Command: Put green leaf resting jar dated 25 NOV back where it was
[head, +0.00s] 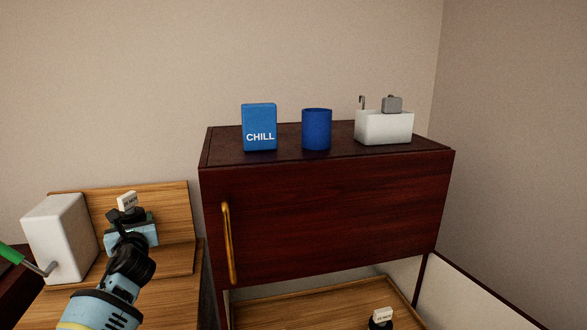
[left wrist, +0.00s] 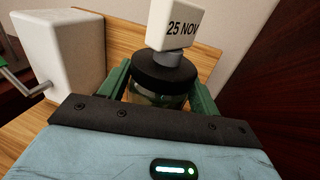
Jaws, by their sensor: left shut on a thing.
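The jar dated 25 NOV (left wrist: 165,72) has a black lid and a white label block reading "25 NOV" on top. My left gripper (left wrist: 160,92) is shut around its glass body, one green finger on each side. In the head view, the jar's label and dark lid (head: 128,203) show above my left gripper (head: 131,222), over the wooden stand at the left. The glass is mostly hidden by the gripper, and I cannot tell whether its base touches the wood. A second jar with a dark lid and white label (head: 381,316) shows at the bottom right; its date is too small to read.
A white box with a green-handled crank (head: 62,238) stands left of my left gripper. A dark red cabinet (head: 330,220) with a brass handle carries a blue CHILL box (head: 259,127), blue cup (head: 316,129) and white caddy (head: 384,127). Below it is a wooden tray (head: 285,312).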

